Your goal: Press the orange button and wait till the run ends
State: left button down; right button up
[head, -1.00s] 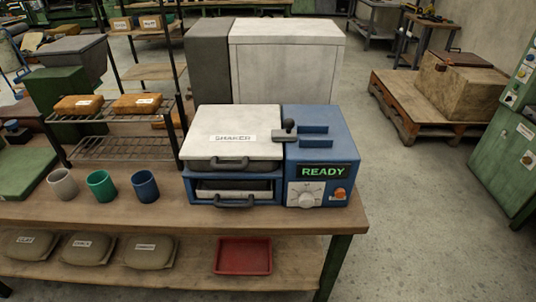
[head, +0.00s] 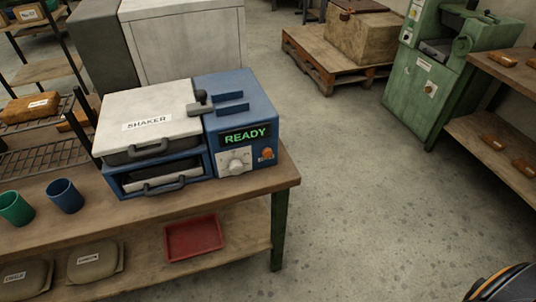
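The blue and white shaker machine (head: 150,123) stands on the wooden workbench, left of the middle in the head view. Its lid is down and carries a SHAKER label. The green display (head: 244,135) reads READY. The orange button (head: 267,154) is on the machine's front panel, below the display and right of the pale dial (head: 235,162). Nothing touches the button. Neither gripper shows. A dark rounded part, perhaps mine, shows at the bottom right corner.
The workbench (head: 284,175) ends just right of the shaker. A green cup (head: 15,208) and a blue cup (head: 66,196) stand left of it. A red tray (head: 193,239) is on the lower shelf. Open floor (head: 370,190) lies right, before a green machine (head: 425,92).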

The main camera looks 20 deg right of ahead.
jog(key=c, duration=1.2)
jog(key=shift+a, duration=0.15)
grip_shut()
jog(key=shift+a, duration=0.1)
